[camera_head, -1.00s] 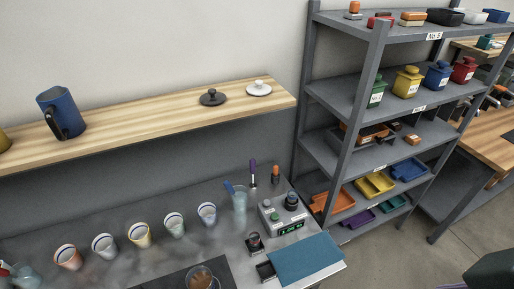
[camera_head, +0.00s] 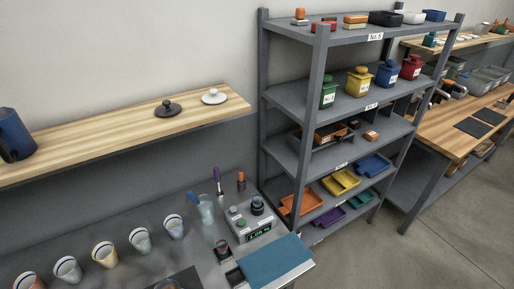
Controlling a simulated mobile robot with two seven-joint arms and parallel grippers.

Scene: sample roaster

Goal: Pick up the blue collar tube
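I cannot pick out a blue collar tube for certain. Blue shows on a thin stick (camera_head: 192,196) leaning in a clear glass (camera_head: 206,210) on the grey bench (camera_head: 130,218). Several pale cups stand in a row to the left of the glass, among them one with a dark blue band (camera_head: 174,227). Neither of my grippers is in view.
A small device with a green display (camera_head: 258,228) and a blue cloth (camera_head: 270,262) are at the bench's right end. A wooden wall shelf (camera_head: 100,140) hangs above. A grey rack (camera_head: 290,95) holds lidded jars and coloured trays. Floor (camera_head: 450,205) is open at right.

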